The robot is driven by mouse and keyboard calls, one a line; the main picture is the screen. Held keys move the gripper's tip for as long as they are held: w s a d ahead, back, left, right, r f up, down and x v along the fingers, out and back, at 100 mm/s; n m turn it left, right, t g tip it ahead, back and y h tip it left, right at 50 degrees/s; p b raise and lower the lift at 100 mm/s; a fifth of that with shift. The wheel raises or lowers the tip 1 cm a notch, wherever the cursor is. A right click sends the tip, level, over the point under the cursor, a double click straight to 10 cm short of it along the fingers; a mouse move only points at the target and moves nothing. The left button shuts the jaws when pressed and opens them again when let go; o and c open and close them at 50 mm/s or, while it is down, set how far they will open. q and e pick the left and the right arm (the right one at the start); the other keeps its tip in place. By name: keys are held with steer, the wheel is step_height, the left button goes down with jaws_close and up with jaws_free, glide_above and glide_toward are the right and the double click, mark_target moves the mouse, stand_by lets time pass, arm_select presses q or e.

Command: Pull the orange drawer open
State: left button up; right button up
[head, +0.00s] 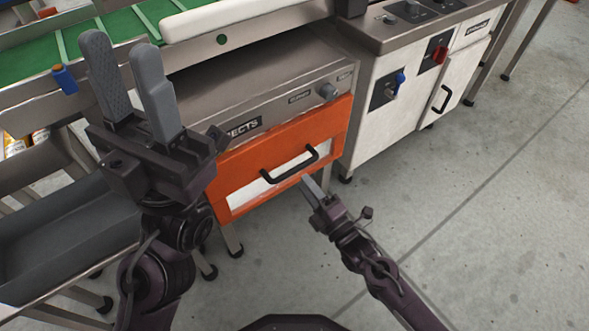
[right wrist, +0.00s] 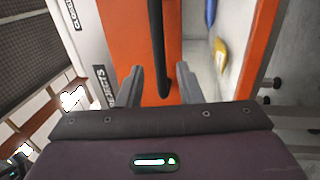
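The orange drawer (head: 234,165) is under a grey metal unit, with a pale area in the middle of its front. It looks closed in the head view. Its black bar handle (head: 290,168) runs across the front. My right gripper (head: 307,180) is at the handle's right part. In the right wrist view, the handle (right wrist: 157,45) reaches into the gap between the open fingers (right wrist: 160,85), with space on both sides. The orange front (right wrist: 122,35) also shows there. My left gripper (head: 121,48) is open and empty, raised at the left, away from the drawer.
A green conveyor (head: 125,28) runs above the drawer unit. A white cabinet (head: 380,130) with red and blue knobs stands to the right. A grey tray (head: 75,240) is at the left, under my left arm. The floor (head: 470,230) in front is clear.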

mark_target(294, 168)
steer(key=b+x, duration=0.1)
steer(key=x, duration=0.5)
steer(key=shift+c, duration=0.4)
jaws_close()
